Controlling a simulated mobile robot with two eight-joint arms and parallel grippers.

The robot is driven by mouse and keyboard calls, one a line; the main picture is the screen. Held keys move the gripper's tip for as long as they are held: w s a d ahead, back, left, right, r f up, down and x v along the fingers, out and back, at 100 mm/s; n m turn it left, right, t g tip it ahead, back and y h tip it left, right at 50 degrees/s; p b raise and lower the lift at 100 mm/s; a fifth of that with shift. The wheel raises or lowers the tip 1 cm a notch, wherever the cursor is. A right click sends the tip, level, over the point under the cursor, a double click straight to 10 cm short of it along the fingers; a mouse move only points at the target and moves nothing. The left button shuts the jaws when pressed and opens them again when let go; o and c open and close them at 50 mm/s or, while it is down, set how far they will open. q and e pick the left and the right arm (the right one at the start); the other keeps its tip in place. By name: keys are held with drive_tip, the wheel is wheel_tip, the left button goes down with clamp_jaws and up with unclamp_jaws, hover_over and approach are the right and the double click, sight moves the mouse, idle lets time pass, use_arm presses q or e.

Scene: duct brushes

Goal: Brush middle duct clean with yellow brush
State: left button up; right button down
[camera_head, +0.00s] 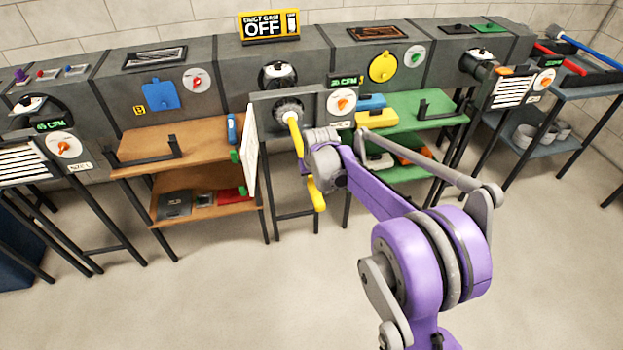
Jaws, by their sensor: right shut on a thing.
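The yellow brush (296,135) is held up in front of the middle duct (335,105). Its upper end meets the duct's round dark opening, where a grey bristly head shows; how deep the head sits in the opening I cannot tell. My right gripper (306,168) is shut on the yellow handle, whose lower end hangs below it. My wrist hides the fingertips and part of the handle. The duct's white cover (251,150) stands swung open to the left of the opening. My left gripper is not in view.
A brown shelf (200,135) stands left of the middle duct and a green shelf (435,108) right of it, both holding small items. A sign reading "DUCT CAM OFF" (270,26) stands on top. A blue brush (590,45) lies far right. The front floor is clear.

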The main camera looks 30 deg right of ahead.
sight(300, 143)
drive_tip(key=w, duration=0.2)
drive_tip(key=w+d, duration=0.1)
drive_tip(key=w, duration=0.1)
drive_tip(key=shift+w+p, duration=0.15)
drive_tip(key=shift+p, duration=0.2)
drive_tip(key=w+p, duration=0.1)
drive_tip(key=w, duration=0.1)
drive_tip(key=w+d, duration=0.1)
drive_tip(key=w, duration=0.2)
drive_tip(key=shift+w+d+r+p, duration=0.1)
drive_tip(key=shift+w+d+p, duration=0.1)
drive_tip(key=shift+w+p, duration=0.15)
drive_tip(key=w+p, duration=0.1)
drive_tip(key=w, duration=0.1)
drive_tip(key=w+d+p, duration=0.1)
drive_tip(key=w, duration=0.2)
drive_tip(key=shift+d, duration=0.1)
drive_tip(key=shift+w+d+p, duration=0.15)
drive_tip(key=shift+w+p, duration=0.25)
drive_tip(key=shift+w, duration=0.2)
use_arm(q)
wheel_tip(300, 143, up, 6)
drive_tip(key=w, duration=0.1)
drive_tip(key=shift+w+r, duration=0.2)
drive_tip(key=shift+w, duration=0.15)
use_arm(e)
drive_tip(key=shift+s, duration=0.1)
